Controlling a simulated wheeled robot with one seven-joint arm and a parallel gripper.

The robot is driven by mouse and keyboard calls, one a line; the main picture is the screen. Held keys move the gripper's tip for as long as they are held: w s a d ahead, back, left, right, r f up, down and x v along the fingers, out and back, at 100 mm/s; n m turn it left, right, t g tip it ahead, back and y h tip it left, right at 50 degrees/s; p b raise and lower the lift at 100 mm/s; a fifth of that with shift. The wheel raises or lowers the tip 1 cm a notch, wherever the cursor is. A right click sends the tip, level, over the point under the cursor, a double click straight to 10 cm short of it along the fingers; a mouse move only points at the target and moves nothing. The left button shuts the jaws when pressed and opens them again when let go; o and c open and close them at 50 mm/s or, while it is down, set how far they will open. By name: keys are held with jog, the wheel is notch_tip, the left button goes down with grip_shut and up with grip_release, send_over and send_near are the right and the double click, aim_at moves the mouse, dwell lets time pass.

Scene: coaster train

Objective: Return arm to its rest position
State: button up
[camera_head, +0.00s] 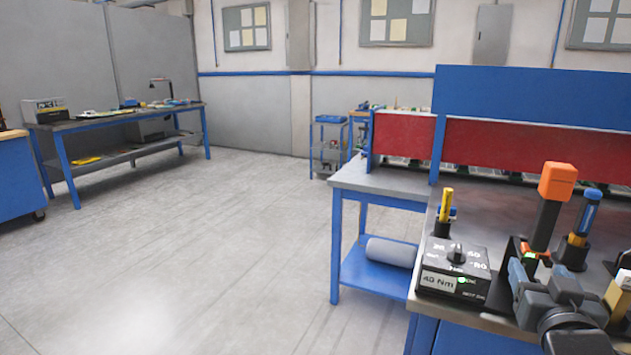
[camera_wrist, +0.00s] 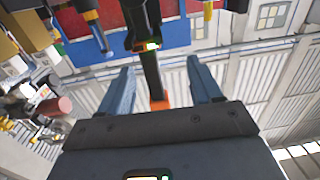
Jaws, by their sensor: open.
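My gripper (camera_head: 541,274) is at the lower right of the head view, over the workbench and beside the grey control box. In the wrist view, which looks upside down, my gripper (camera_wrist: 158,68) has its two blue-grey fingers wide apart. Nothing is pinched between them. A black tool with an orange end (camera_head: 557,182) stands upright in a holder behind the gripper in the head view. In the wrist view the tool's black shaft (camera_wrist: 151,75) appears between the fingers. I cannot tell how near it is to them.
The control box (camera_head: 454,268) reads "40 Nm" and has a green light. A yellow-handled tool (camera_head: 446,203) and a blue-handled tool (camera_head: 587,213) stand on the workbench (camera_head: 500,200). Open floor (camera_head: 200,255) lies left, with another blue-legged bench (camera_head: 120,122) beyond.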

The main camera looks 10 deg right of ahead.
jog(key=s+a+f+n+y, duration=0.2)
jog(key=s+a+f+y, duration=0.1)
jog(key=s+a+f, duration=0.45)
jog(key=s+a+f+n+y, duration=0.2)
jog(key=s+a+f+y, duration=0.15)
jog(key=s+a, duration=0.55)
jog(key=s+a+r+n+y, duration=0.1)
jog(key=s+a, duration=0.1)
jog(key=s, duration=0.8)
jog(key=s+a+r+n+y, duration=0.1)
jog(key=s+a, duration=0.1)
jog(key=s, duration=0.8)
jog(key=shift+s+a+y, duration=0.3)
jog(key=shift+s+y, duration=0.05)
jog(key=shift+s, duration=0.05)
